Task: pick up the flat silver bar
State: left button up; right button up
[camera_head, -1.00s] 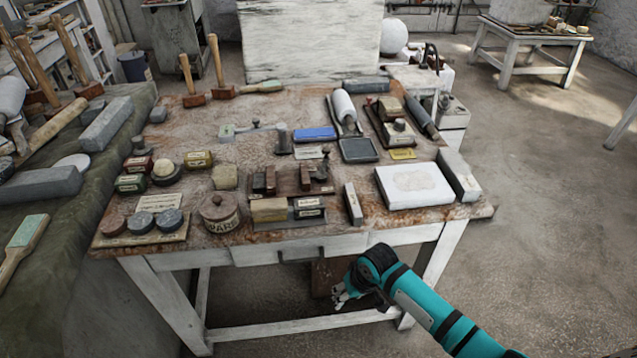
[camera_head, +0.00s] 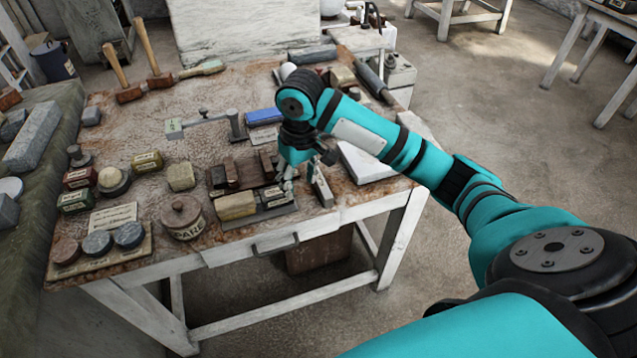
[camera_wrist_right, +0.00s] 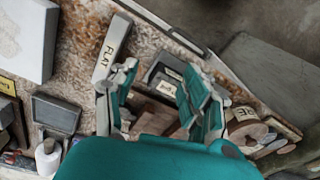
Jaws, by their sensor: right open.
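The flat silver bar (camera_head: 323,189) lies near the front edge of the worktable, partly hidden by my right gripper in the head view. In the right wrist view the bar (camera_wrist_right: 113,48) shows a "FLAT" label and lies just beyond the tip of the left-hand finger, outside the gap between the fingers. My right gripper (camera_head: 302,181) is above the table next to the bar. In the right wrist view the gripper (camera_wrist_right: 160,86) has its fingers spread, with nothing held between them. My left gripper is not in view.
A white slab (camera_head: 362,166) lies right of the bar. A blue box (camera_head: 263,117) lies behind. The table's front edge is close to the bar.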

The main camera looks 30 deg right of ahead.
aim_at(321, 180)
jog(key=w+d+r+m, duration=0.3)
jog(key=d+r, duration=0.4)
jog(key=r, duration=0.3)
jog(key=shift+g, duration=0.3)
jog(key=f, duration=0.8)
jog(key=f+p, duration=0.1)
jog(key=f, duration=0.3)
jog(key=shift+s+f, duration=0.15)
jog(key=shift+s, duration=0.1)
notch_tip(321, 180, down, 4)
jog(key=shift+d+f+p, duration=0.1)
jog(key=shift+d+p, duration=0.05)
jog(key=shift+p, duration=0.45)
jog(key=shift+f, duration=0.5)
grip_shut()
